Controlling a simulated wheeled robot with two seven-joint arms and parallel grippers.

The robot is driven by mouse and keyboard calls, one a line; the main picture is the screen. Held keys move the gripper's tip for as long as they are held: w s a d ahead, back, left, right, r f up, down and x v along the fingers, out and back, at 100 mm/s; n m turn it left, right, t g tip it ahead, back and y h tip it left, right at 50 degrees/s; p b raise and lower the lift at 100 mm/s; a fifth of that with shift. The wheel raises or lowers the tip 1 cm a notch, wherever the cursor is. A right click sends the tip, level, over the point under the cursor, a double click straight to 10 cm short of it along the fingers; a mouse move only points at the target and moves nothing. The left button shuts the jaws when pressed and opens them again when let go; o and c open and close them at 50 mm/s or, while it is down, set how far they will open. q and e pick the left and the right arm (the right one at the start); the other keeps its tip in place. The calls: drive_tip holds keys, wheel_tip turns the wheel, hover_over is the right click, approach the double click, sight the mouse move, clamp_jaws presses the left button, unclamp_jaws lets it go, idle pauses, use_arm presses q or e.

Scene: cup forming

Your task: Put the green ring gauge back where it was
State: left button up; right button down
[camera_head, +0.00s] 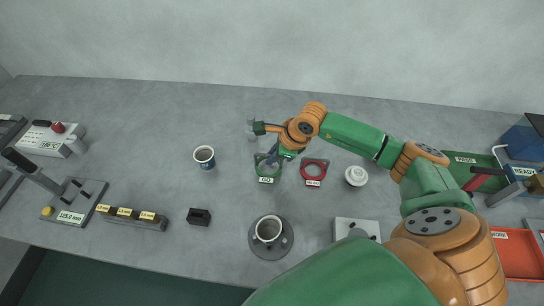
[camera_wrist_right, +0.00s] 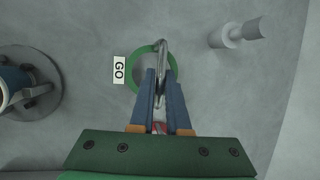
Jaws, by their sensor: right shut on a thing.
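The green ring gauge (camera_head: 257,171) is at the middle of the table, just behind a small "GO" label (camera_head: 266,180). In the right wrist view the green ring (camera_wrist_right: 138,85) shows beside the same label (camera_wrist_right: 119,70), with a grey metal loop (camera_wrist_right: 162,45) rising over it. My right gripper (camera_head: 272,160) is above the ring, its blue fingers (camera_wrist_right: 162,75) shut on the loop of the green ring gauge. I cannot tell whether the ring touches the table. My left gripper is not in view.
A red ring gauge (camera_head: 314,169) lies just right of the green one. A small grey stand (camera_head: 250,130) is behind. A cup (camera_head: 204,156) stands to the left, and another cup (camera_head: 268,229) sits on a round grey base in front. A white lidded piece (camera_head: 356,176) is farther right.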

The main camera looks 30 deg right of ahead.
drive_tip(key=shift+s+f, duration=0.1)
drive_tip(key=shift+f, duration=1)
drive_tip(key=c, duration=0.9)
unclamp_jaws()
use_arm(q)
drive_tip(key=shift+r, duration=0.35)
use_arm(e)
drive_tip(key=shift+r, duration=0.25)
use_arm(q)
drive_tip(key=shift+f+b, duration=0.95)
drive_tip(key=shift+b, duration=0.05)
use_arm(e)
drive_tip(key=v, duration=1.1)
drive_tip(key=shift+s+r, duration=0.15)
drive_tip(key=shift+r, duration=0.2)
